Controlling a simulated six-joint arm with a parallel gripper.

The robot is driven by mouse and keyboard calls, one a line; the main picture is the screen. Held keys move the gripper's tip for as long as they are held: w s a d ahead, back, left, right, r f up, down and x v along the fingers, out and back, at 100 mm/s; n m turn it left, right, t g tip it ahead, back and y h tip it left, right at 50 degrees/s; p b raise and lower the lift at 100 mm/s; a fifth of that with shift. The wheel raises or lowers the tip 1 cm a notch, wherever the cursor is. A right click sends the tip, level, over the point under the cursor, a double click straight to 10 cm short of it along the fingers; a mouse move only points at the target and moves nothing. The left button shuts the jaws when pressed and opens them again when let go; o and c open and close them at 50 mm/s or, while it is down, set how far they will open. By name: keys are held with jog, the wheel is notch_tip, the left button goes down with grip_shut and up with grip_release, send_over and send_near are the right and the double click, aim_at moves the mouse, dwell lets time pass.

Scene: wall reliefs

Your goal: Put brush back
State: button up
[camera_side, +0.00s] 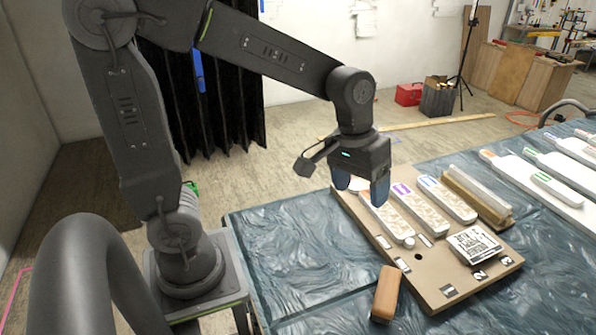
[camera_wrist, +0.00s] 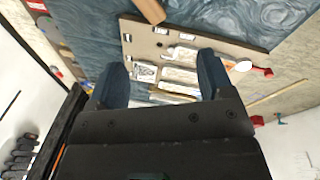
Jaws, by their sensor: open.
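The brush (camera_side: 386,292) appears as an orange-brown wooden block with rounded edges. It lies on the blue patterned table cover beside the front left edge of the brown board (camera_side: 420,263); its bristles cannot be made out. In the wrist view the brush (camera_wrist: 151,11) shows at the top edge, partly cut off. My gripper (camera_side: 361,188) is open and empty, with its blue fingers pointing down above the far left end of the board, well away from the brush. In the wrist view the open fingers (camera_wrist: 161,62) frame part of the board.
The board carries several pale relief strips (camera_side: 412,206), a black-and-white patterned tile (camera_side: 474,245) and number labels. A long tan holder (camera_side: 476,197) lies along its right side. More white strips (camera_side: 540,180) lie farther right. The table left of the brush (camera_side: 290,262) is clear.

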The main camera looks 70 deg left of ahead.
jog(key=s+a+r+m+t, duration=0.1)
jog(key=s+r+m+t, duration=0.1)
jog(key=s, duration=0.3)
jog(key=s+a+r+m+t+y, duration=0.1)
jog(key=s+a+t, duration=0.1)
jog(key=s, duration=0.3)
jog(key=shift+s+r+m+y, duration=0.3)
jog(key=shift+r+m, duration=0.1)
jog(key=shift+d, duration=0.1)
dwell(0.5)
